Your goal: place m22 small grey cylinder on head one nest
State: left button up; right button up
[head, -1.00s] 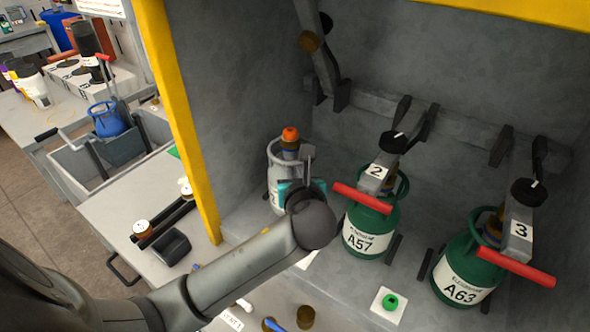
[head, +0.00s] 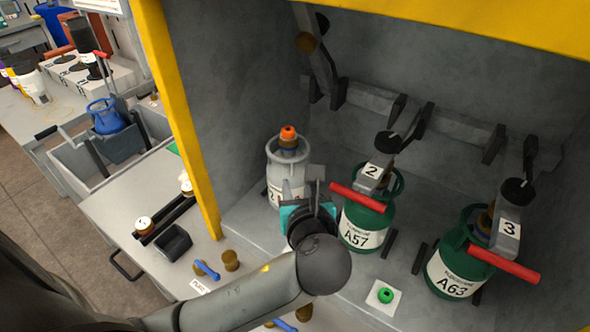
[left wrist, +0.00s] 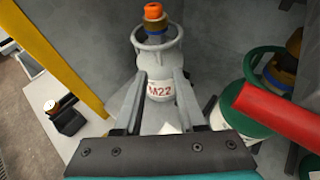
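The small grey cylinder (head: 275,170), marked M22 with an orange cap, stands upright in the left bay of the grey booth, left of the green A57 cylinder (head: 358,222). In the left wrist view the M22 cylinder (left wrist: 159,92) shows between the spread fingers. My left gripper (head: 314,185) is open, in front of the cylinder and to its right; I cannot tell whether a finger touches it. The raised lever arm (head: 322,62) is above the bay. The nest under the cylinder is not clearly visible. My right gripper is not in view.
Green A63 cylinder (head: 455,265) stands at the right, with red handles by both green cylinders. A yellow post (head: 178,120) edges the booth on the left. A green cap lies on a white square (head: 383,299) in front. A blue cylinder (head: 105,117) sits in a grey bin.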

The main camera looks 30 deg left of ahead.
pick_arm(q)
jog(key=v, duration=0.3)
jog(key=shift+s, duration=0.1)
